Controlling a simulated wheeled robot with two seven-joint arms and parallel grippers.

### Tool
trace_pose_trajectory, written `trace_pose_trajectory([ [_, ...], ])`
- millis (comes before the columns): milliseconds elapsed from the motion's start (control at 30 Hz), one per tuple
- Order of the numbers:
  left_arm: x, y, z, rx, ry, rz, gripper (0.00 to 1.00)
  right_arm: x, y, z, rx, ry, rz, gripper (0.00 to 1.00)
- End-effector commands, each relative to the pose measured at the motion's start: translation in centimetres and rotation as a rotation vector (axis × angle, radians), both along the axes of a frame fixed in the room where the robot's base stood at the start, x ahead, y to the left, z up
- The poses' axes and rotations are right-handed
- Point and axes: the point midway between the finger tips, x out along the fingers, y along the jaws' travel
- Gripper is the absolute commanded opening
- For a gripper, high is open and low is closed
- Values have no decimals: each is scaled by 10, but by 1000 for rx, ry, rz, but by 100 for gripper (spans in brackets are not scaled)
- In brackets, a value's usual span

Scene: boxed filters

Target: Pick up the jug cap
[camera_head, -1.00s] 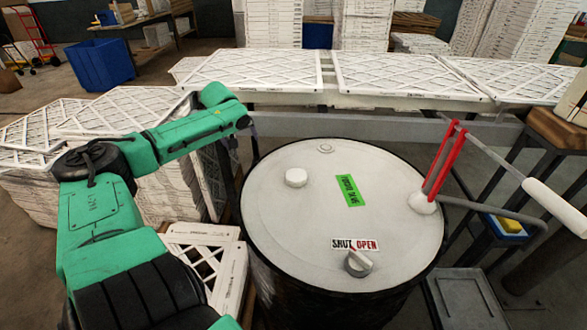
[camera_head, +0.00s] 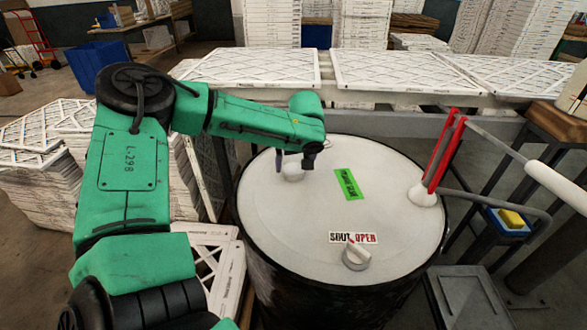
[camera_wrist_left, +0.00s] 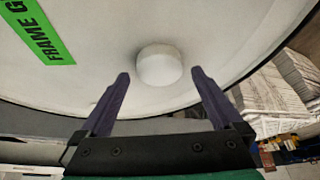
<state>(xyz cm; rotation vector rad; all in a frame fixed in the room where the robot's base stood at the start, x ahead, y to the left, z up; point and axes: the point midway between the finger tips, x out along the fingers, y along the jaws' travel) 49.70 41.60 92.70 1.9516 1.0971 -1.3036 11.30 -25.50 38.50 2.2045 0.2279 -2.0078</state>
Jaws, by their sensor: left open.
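The jug cap looks to be the small round white cap (camera_head: 292,171) on the drum's white lid (camera_head: 300,230), left of the green label. My left gripper (camera_head: 295,164) is over it and hides part of it in the head view. In the left wrist view the white cap (camera_wrist_left: 159,66) lies just beyond and between the two dark fingertips of my left gripper (camera_wrist_left: 160,78). The fingers are open and spread wider than the cap, with nothing between them. My right gripper is not in view.
The lid also bears a knob (camera_head: 357,256) by a SHUT/OPEN label, a green label (camera_head: 346,184) and a red-and-grey pump handle (camera_head: 446,155) at the right. White filter panels (camera_head: 250,70) lie behind the drum. Stacked filters (camera_head: 45,180) stand at the left.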

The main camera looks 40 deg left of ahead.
Motion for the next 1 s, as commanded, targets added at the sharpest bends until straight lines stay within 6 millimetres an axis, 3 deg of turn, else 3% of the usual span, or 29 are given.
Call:
trace_pose_trajectory([
  [100,3,6,-16,0,2,1,100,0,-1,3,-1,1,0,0],
  [300,4,7,-19,-1,-2,0,100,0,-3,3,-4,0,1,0],
  [333,4,7,-19,-1,-2,0,96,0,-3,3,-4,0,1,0],
  [500,4,7,-18,-1,-1,1,31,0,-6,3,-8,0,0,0],
  [533,4,7,-18,-1,-1,1,26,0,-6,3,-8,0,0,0],
  [833,4,7,-15,0,-2,0,26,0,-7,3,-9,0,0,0],
  [1000,5,7,9,-1,-7,0,26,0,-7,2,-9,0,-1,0],
])
